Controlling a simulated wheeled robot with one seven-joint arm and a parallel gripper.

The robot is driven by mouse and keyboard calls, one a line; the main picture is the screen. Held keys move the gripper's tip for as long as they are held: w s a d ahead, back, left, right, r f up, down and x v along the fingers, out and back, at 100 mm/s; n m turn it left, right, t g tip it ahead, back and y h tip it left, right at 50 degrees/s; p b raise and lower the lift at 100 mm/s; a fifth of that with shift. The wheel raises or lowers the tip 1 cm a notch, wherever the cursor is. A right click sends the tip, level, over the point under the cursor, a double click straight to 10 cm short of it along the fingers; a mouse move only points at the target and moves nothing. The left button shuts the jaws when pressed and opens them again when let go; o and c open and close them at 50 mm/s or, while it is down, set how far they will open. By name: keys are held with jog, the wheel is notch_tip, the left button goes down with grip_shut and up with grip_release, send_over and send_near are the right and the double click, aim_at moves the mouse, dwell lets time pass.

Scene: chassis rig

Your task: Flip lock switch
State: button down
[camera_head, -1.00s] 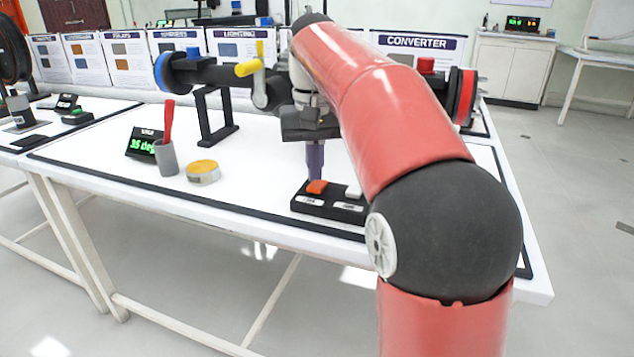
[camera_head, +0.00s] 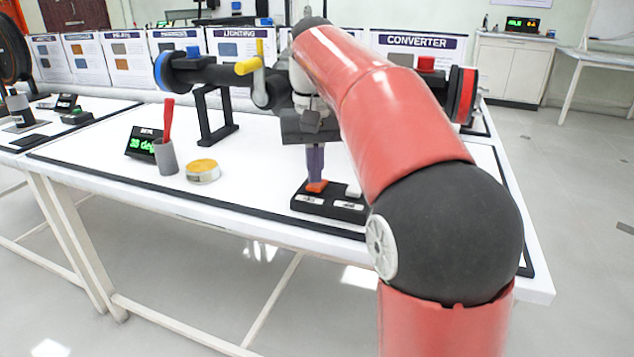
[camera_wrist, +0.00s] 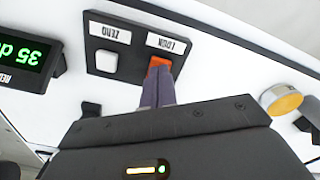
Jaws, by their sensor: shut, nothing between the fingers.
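A dark switch panel (camera_head: 330,208) lies near the table's front edge. It carries an orange lock switch (camera_head: 316,187) on the left and a white switch (camera_head: 353,191) on the right.
A grey cup with a red handle (camera_head: 166,155), a yellow-topped round tin (camera_head: 203,171) and a green-digit display (camera_head: 144,144) stand left of the panel. A black tube rig with a blue ring (camera_head: 165,71) and a red ring (camera_head: 463,96) stands behind. White tabletop (camera_head: 258,180) between is clear.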

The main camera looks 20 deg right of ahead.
jog(key=shift+f+b, duration=0.35)
jog(key=shift+f, duration=0.3)
jog(key=shift+r, duration=0.2)
notch_tip(320, 180, up, 5)
jog(key=p, duration=0.5)
jog(key=shift+p, duration=0.35)
jog(key=shift+r, duration=0.85)
jog(key=s+f+t, duration=0.2)
jog(key=s+f, duration=0.6)
jog(key=s, duration=0.3)
jog(key=s+f+n+t, duration=0.1)
jog(key=s+f+t, duration=0.2)
jog(key=s+f, duration=0.4)
jog(key=s, duration=0.4)
jog(key=shift+f+t, duration=0.3)
jog(key=shift+f, duration=0.1)
